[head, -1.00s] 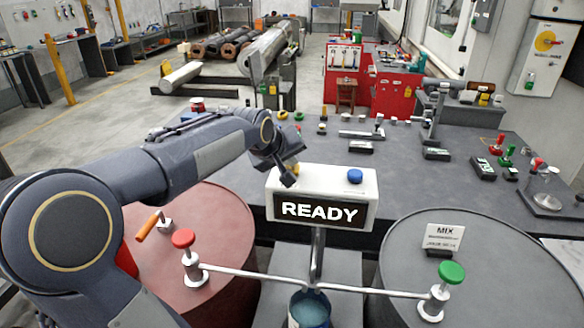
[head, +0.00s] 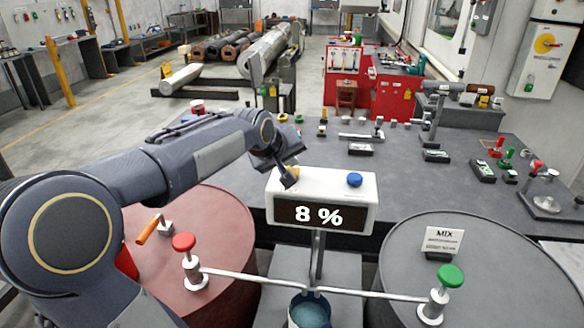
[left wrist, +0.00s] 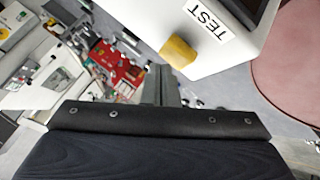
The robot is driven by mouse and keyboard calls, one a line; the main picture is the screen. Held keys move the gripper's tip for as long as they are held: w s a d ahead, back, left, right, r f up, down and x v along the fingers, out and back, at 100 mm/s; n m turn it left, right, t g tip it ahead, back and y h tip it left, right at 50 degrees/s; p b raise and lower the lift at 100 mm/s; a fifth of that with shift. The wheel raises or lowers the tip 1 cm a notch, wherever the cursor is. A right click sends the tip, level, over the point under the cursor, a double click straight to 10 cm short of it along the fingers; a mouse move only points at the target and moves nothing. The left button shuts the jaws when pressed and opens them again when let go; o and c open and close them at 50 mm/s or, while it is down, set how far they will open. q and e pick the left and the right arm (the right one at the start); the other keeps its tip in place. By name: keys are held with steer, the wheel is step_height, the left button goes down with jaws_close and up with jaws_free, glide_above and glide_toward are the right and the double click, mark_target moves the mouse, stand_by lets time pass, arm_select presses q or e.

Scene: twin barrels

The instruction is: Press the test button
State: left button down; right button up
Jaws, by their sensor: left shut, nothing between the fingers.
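A white display box (head: 366,205) stands on a post between two barrels. My right gripper is not in view.
A red barrel (head: 215,225) stands at left with a red-knobbed valve (head: 184,242). A grey barrel (head: 480,270) stands at right with a green-knobbed valve (head: 451,276) and a "MIX" sign (head: 441,241). A small blue-filled container (head: 310,312) sits below the box. A workbench (head: 400,180) lies behind.

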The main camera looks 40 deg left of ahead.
arm_select(q)
steer(key=shift+r, duration=0.3)
step_height(320, 180, up, 5)
steer(key=p, duration=0.4)
stand_by(0.9)
steer(key=s+d+f+m+g+h, duration=0.1)
steer(key=s+d+f+m, duration=0.3)
steer(key=s+d, duration=0.6)
steer(key=s+d+f+m+g+h, duration=0.2)
steer(key=s+d+f+m+h, duration=0.2)
steer(key=s+d+f, duration=0.5)
steer(key=s+d+m, duration=0.1)
steer(key=s, duration=0.4)
steer(key=shift+s+d+f, duration=0.15)
